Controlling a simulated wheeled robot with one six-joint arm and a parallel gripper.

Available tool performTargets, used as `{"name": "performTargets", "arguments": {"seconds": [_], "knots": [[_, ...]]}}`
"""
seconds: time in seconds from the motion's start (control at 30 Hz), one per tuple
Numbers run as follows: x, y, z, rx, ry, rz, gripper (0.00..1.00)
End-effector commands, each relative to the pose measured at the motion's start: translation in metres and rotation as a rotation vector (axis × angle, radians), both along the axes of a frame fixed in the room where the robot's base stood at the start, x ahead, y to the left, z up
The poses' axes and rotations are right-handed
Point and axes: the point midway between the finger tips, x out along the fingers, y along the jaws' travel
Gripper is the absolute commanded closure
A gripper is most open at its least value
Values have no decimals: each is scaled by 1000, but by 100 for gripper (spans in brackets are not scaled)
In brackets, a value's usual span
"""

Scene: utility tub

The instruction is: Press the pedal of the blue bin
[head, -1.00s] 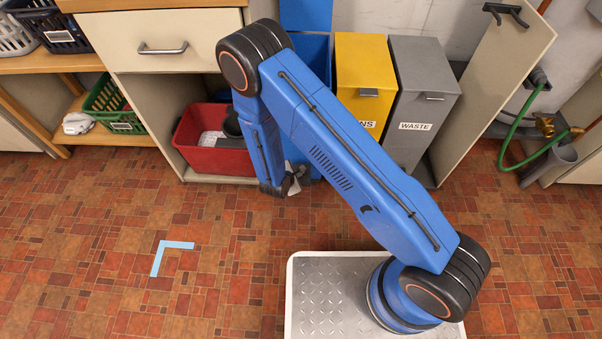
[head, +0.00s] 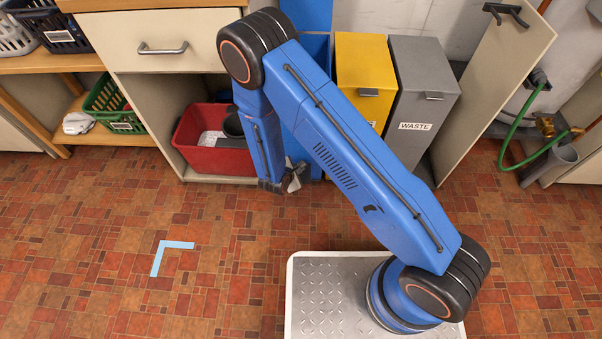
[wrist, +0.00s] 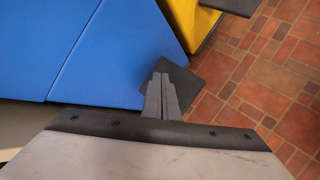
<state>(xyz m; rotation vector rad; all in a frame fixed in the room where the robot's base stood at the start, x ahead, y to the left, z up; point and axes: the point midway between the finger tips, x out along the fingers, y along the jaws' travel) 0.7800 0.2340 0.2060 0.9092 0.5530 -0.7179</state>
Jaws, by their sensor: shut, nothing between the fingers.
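The blue bin (head: 318,50) stands left of the yellow bin, partly hidden behind my arm. A blue panel (head: 306,14) stands upright behind its top and looks like its raised lid. In the wrist view the bin's smooth blue front (wrist: 105,50) fills the upper left. A dark flat pedal (wrist: 187,78) sticks out at its foot, over the floor. My gripper (wrist: 160,82) is shut and empty; its fingertips overlap the pedal in the wrist view. I cannot tell whether they touch it. In the head view my gripper (head: 293,182) is low in front of the bin.
The yellow bin (head: 364,75) and grey WASTE bin (head: 420,85) stand to the right. The yellow bin's pedal (wrist: 232,5) shows in the wrist view. A red tub (head: 205,150) sits left in the open cabinet. An open cabinet door (head: 495,80) stands right. The tiled floor in front is clear.

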Motion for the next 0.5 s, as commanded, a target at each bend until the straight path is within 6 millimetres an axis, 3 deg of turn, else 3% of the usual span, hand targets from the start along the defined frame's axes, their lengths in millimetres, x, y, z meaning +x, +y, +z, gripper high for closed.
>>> {"name": "performTargets", "arguments": {"seconds": [0.27,0.5], "knots": [[0,0,3,1,-1,0,100],[0,0,20,1,-1,-1,100]]}}
